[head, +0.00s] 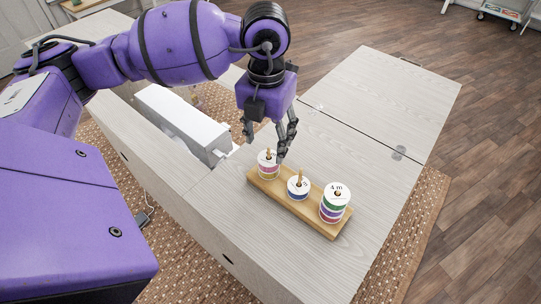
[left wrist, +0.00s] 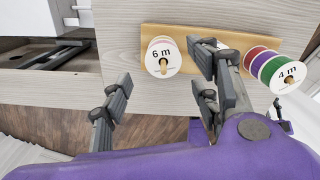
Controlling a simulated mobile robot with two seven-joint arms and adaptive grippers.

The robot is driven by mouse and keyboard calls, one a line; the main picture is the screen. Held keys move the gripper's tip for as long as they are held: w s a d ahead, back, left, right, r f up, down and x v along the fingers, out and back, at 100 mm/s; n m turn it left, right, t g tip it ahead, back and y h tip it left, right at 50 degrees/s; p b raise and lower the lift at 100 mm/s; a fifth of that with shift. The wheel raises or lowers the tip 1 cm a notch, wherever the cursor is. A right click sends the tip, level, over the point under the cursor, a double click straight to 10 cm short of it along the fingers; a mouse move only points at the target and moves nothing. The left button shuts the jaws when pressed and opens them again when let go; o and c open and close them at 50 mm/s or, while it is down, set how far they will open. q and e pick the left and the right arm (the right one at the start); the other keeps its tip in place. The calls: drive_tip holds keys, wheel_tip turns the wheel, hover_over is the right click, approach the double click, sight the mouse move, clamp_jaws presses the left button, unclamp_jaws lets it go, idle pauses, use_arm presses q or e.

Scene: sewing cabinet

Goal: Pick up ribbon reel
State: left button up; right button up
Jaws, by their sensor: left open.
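Three ribbon reels stand on pegs of a wooden holder on the cabinet top. The left reel (head: 267,170) is white with pale coloured bands; the left wrist view shows it as "6 m" (left wrist: 155,67). The middle reel (head: 298,194) is low, with a blue band. The right stack (head: 333,210) has green, purple and red bands and is marked "4 m" (left wrist: 287,76). My left gripper (head: 265,145) is open and empty, fingers pointing down just above the left reel. In the left wrist view its finger hides the middle reel. My right gripper is out of view.
The wooden holder (head: 316,224) lies near the cabinet's front edge. A white sewing machine (head: 180,122) sits in the opening to the left. The cabinet top (head: 372,118) is clear behind and right of the holder, with a hinged seam across it.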

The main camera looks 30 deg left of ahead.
sight(267, 155)
use_arm(q)
wheel_tip(267, 155, down, 5)
drive_tip(key=shift+r, duration=0.1)
drive_tip(key=shift+f, duration=0.4)
drive_tip(key=c, duration=1)
drive_tip(key=shift+c, duration=0.2)
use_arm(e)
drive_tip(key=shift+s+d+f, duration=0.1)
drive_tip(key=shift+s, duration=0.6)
